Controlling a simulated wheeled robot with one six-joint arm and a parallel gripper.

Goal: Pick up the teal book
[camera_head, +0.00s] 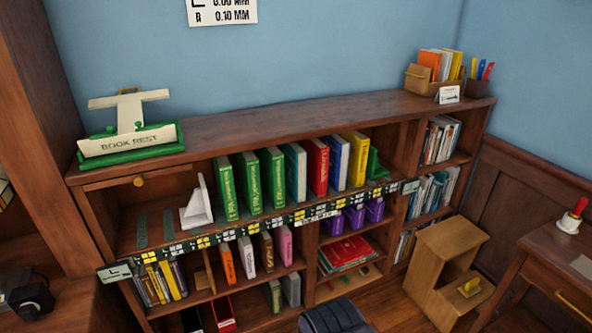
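The teal book (295,172) stands upright on the upper shelf of the wood bookcase (250,133). Its spine faces out. It stands in a row between a green book (273,177) on its left and a red book (318,166) on its right, with hardly any space on either side. My gripper cannot be made out in this view.
A blue book (340,163), a yellow book (357,157) and a green bookend (377,167) continue the row rightward. A white bookend (197,205) stands left of the row. A wooden step stool (440,265) stands at the right. A dark rounded shape (335,317) shows at the bottom edge.

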